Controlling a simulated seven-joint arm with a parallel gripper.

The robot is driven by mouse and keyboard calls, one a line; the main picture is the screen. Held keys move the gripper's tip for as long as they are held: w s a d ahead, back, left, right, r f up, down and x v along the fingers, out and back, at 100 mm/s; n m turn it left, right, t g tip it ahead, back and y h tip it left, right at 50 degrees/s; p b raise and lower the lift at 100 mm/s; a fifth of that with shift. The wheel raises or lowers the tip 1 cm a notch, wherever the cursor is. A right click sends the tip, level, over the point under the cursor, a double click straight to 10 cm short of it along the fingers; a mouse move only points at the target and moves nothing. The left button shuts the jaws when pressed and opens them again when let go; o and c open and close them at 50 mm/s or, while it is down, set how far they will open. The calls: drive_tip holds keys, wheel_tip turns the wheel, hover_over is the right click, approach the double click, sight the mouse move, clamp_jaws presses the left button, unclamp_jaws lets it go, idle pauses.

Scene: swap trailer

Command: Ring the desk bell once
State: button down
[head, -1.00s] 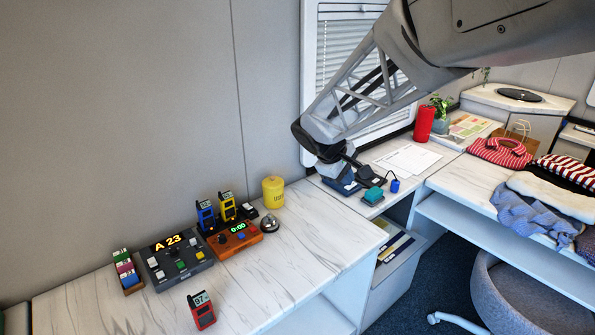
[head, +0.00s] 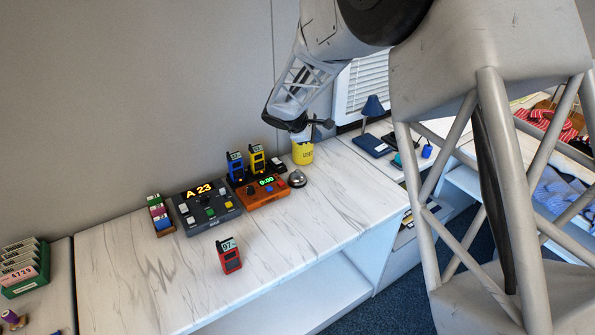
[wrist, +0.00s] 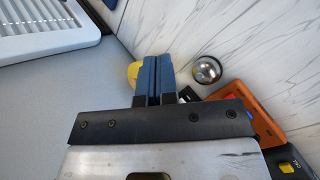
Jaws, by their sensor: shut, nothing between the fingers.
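The desk bell (head: 297,179) is a small silver dome on a dark base. It stands on the marble-look counter, right of the orange timer box, and also shows in the wrist view (wrist: 207,69). My gripper (wrist: 157,58) has blue fingers pressed together with nothing between them. In the wrist view the fingertips are left of the bell and apart from it, in front of a yellow can. In the head view my arm's end hangs near the yellow can (head: 303,154), behind the bell; its fingers are hard to make out there.
The orange timer box (head: 265,194) and a grey console reading A 23 (head: 207,204) sit left of the bell. Blue (head: 236,168) and yellow (head: 257,160) handheld devices stand behind them. A red device (head: 230,257) stands at the front. The counter right of the bell is clear.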

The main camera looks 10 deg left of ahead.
drive_tip(key=n+t, duration=0.1)
drive_tip(key=n, duration=0.1)
hover_over(298, 171)
wheel_tip(298, 171, down, 5)
drive_tip(key=shift+s+a+r, duration=0.1)
drive_tip(key=shift+r, duration=0.05)
drive_tip(key=shift+f, duration=0.2)
drive_tip(key=shift+f, duration=4.2)
drive_tip(key=shift+f, duration=0.95)
drive_tip(key=shift+r, duration=0.1)
idle(0.5)
drive_tip(key=shift+r, duration=0.85)
drive_tip(key=shift+r, duration=0.1)
